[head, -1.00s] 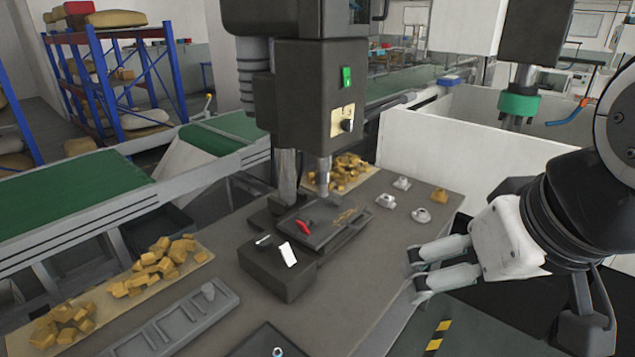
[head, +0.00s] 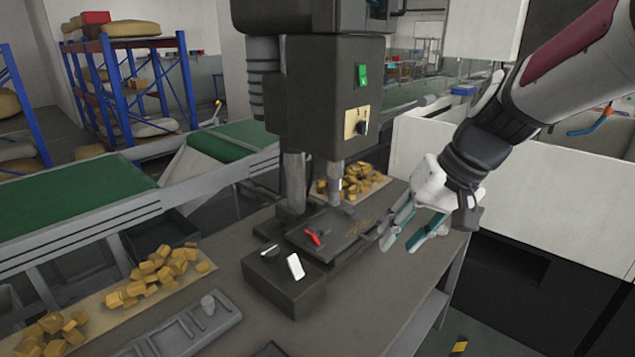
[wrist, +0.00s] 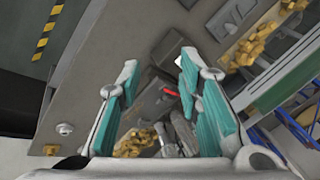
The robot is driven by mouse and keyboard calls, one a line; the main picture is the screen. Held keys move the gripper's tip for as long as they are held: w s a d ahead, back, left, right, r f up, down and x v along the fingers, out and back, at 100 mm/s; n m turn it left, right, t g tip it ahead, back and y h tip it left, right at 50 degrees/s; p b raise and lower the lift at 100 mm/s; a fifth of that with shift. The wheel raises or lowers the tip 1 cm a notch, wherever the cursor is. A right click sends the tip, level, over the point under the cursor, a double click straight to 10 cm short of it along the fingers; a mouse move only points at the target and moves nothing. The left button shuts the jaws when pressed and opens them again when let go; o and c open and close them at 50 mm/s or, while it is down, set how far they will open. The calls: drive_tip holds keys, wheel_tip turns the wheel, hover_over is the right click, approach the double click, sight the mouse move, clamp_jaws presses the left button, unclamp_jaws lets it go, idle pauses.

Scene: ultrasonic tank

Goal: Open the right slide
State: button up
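I cannot tell for certain which part is the right slide. A dark press machine (head: 325,95) stands on the bench with a flat dark plate (head: 335,232) under its head. The plate carries a red handle (head: 313,237); the red handle also shows in the wrist view (wrist: 171,92). My gripper (head: 400,240) is above the bench, just right of the plate, with its fingers pointing down and left. In the wrist view my gripper (wrist: 160,62) has its teal-padded fingers wide apart, with nothing between the pads. Part of the bench behind it is hidden.
A dark block with a white switch (head: 295,266) sits in front of the plate. Yellow pieces (head: 150,275) lie at the left, more (head: 352,180) behind the press. A white-walled enclosure (head: 560,190) stands at the right. The bench (head: 350,310) is clear at front right.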

drive_tip(key=w+d+f+m+t+y+b, duration=0.1)
drive_tip(key=w+d+f+y+b, duration=0.15)
drive_tip(key=w+f, duration=0.6)
drive_tip(key=w+d+f+m+t+y+b, duration=0.1)
drive_tip(key=w+d+f+m+y+b, duration=0.3)
drive_tip(key=w, duration=0.7)
drive_tip(key=w+d+f+m+t+b, duration=0.1)
drive_tip(key=w+d+f+m+t, duration=0.15)
drive_tip(key=w+d+f, duration=0.45)
drive_tip(key=w+d+f+m+t, duration=0.1)
drive_tip(key=w+d+f+t, duration=0.35)
drive_tip(key=f, duration=0.35)
drive_tip(key=shift+g+y, duration=0.25)
drive_tip(key=shift+g, duration=0.05)
drive_tip(key=x, duration=1.3)
drive_tip(key=shift+w+a+f, duration=0.15)
drive_tip(key=shift+w, duration=0.2)
clamp_jaws()
